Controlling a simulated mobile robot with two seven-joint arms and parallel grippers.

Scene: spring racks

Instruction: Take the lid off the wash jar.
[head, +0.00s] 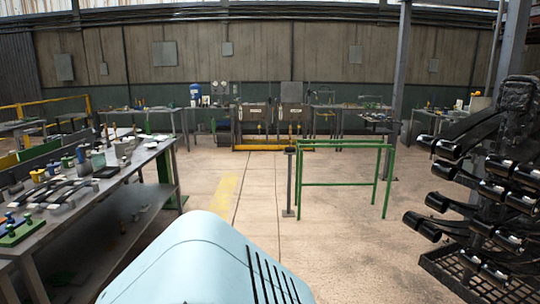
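A small pale grey container (98,159), which may be the wash jar, stands upright among other items on the long metal workbench (150,158) at the left. It is too small in the head view to tell whether a lid is on it. Neither of my grippers shows in the head view.
Blue and yellow-green items (67,162) and a green block with pegs (18,231) crowd the left bench. A green rail frame (340,184) stands mid-floor. A rack of black springs (490,190) stands at right. Floor between them is largely clear.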

